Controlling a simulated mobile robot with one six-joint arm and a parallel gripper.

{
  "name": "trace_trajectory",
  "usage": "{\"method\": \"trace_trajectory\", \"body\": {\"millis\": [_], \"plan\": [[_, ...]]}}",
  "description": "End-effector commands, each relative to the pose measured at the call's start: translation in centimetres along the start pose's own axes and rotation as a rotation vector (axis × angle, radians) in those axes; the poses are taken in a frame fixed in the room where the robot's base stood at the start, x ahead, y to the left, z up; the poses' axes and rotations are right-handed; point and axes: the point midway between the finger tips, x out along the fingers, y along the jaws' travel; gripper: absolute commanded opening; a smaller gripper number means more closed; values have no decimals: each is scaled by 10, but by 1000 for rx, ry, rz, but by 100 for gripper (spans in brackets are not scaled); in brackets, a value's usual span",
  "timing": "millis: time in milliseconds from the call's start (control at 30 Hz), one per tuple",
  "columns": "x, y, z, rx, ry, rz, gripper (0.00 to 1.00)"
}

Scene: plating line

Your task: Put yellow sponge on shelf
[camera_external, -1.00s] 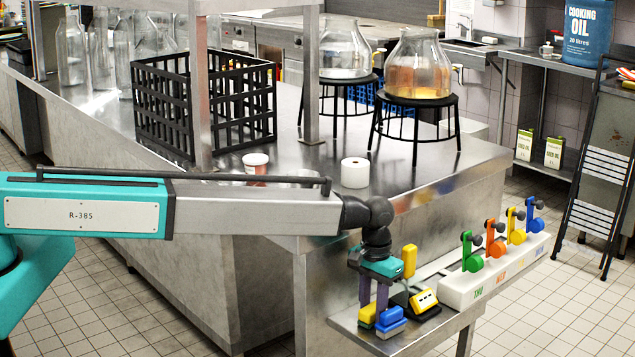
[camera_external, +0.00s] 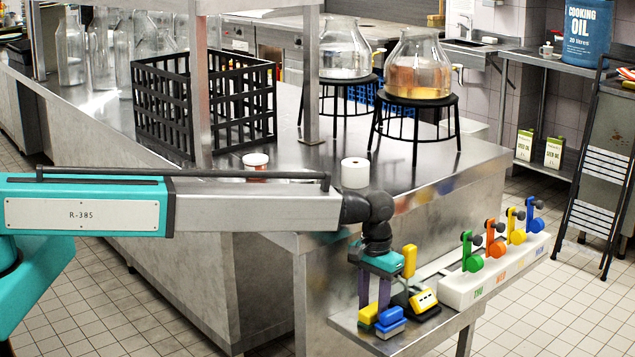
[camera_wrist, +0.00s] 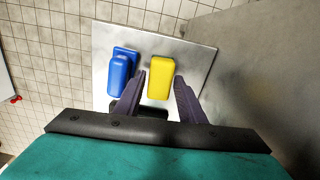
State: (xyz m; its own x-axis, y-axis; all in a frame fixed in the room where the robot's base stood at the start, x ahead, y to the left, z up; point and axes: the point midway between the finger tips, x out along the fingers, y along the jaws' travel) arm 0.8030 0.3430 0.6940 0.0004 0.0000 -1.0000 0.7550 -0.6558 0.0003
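A yellow sponge-like block (camera_external: 367,314) lies on a low metal ledge (camera_external: 428,333) beside the counter, next to stacked blue blocks (camera_external: 391,322). My gripper (camera_external: 373,304) points down above it, fingers apart. In the wrist view the yellow block (camera_wrist: 161,77) shows between the tips of my open fingers (camera_wrist: 160,80); the blue blocks (camera_wrist: 121,72) are just left of the left finger. I cannot tell whether a finger touches the yellow block. A raised metal shelf (camera_external: 262,4) spans above the counter at the top of the external view; which shelf is meant is unclear.
A yellow upright piece (camera_external: 409,260) and a black-and-yellow device (camera_external: 424,300) stand close right of my gripper. A white block with coloured levers (camera_external: 497,268) is further right.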

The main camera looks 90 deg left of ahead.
Motion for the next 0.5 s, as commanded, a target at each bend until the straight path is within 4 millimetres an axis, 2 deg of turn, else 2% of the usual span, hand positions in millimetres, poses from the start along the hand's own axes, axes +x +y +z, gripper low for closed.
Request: {"method": "trace_trajectory", "body": {"millis": [500], "plan": [[-67,0,0,0,1,1,36]]}}
